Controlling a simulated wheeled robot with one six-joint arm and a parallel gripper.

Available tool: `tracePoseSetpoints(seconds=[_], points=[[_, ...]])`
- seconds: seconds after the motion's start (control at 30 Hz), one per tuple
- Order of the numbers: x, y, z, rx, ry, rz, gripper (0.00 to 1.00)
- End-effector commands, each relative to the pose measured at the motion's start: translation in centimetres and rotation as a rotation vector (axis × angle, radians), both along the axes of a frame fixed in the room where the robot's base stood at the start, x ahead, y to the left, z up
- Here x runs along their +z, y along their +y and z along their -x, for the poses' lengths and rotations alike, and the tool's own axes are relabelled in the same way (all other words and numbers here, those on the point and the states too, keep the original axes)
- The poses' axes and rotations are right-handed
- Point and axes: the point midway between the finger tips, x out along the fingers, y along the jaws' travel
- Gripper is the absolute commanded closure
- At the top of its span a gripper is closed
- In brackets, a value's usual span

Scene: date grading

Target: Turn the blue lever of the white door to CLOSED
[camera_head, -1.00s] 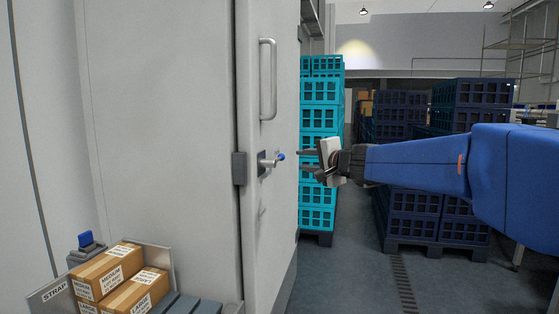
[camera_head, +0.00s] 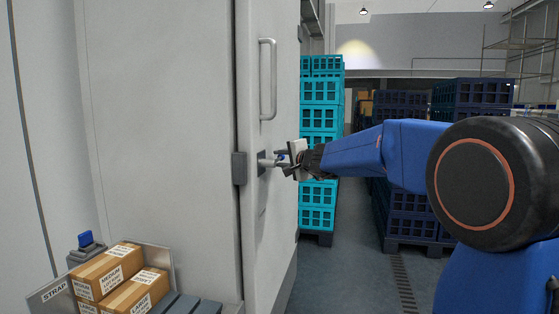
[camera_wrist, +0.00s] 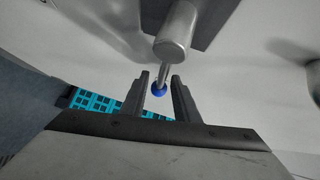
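The white door (camera_head: 273,70) stands at the centre left of the head view, with a tall metal handle on its face. Below the handle is the lever: a metal hub (camera_head: 264,163) with a blue tip (camera_head: 281,157). In the wrist view the grey hub (camera_wrist: 176,32) carries a thin rod that ends in the blue tip (camera_wrist: 159,88). My gripper (camera_head: 283,162) is at the lever. In the wrist view its two dark fingers (camera_wrist: 160,76) are apart, with the blue tip between them and a gap on each side. No CLOSED marking is readable.
Cartons (camera_head: 122,268) lie on a strapping bench at the lower left. Turquoise crates (camera_head: 319,118) are stacked just behind the door, and dark blue crates (camera_head: 412,215) stand further right. The floor (camera_head: 345,260) between door and dark crates is clear.

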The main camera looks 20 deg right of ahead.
Motion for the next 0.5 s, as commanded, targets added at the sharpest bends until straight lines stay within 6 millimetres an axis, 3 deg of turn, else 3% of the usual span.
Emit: tracePoseSetpoints(seconds=[0.47,0.5], points=[[-0.19,0.34,-1.07,0.001,0.0,0.0,0.72],[-0.18,0.34,-1.07,0.001,0.0,0.0,0.82]])
